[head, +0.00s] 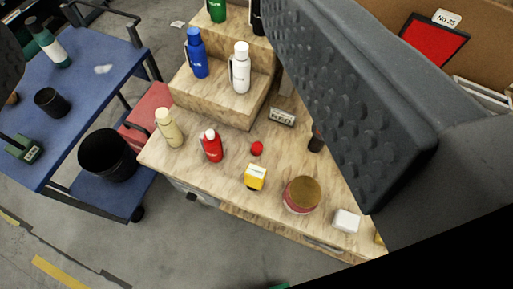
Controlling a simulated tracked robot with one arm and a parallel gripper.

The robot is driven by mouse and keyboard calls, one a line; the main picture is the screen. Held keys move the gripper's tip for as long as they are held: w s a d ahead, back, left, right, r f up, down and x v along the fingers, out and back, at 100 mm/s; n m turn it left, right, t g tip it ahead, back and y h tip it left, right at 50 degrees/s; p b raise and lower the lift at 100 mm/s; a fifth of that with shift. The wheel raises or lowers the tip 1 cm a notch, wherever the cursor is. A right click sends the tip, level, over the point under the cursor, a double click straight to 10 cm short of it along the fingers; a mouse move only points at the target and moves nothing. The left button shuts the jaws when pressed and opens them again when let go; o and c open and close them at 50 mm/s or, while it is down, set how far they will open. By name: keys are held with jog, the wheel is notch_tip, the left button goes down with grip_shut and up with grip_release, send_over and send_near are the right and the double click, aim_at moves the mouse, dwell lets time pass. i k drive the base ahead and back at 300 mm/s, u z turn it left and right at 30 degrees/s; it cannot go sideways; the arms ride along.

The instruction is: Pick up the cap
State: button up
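A small round red piece (257,148), which looks like the cap, lies on the wooden workbench top (225,185). It sits between a red bottle with a white top (212,146) on its left and a dark upright item (316,142) on its right, just behind a yellow box (255,177). My gripper (192,150) is open and empty. One large dark ridged finger fills the upper right, and part of a dark finger shows at the left edge. The fingers are nearer the camera than the bench and apart from the red piece.
A cream bottle (168,128), a round red-sided tub (302,195) and a white block (346,220) stand on the bench. Blue (196,53) and white (241,67) bottles stand on wooden steps behind. A blue cart (80,75) with a black bin (106,155) is at left.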

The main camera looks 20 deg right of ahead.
aim_at(258, 146)
jog(key=z, duration=2.55)
jog(key=k, duration=1)
jog(key=u, duration=0.9)
jog(key=i, duration=1)
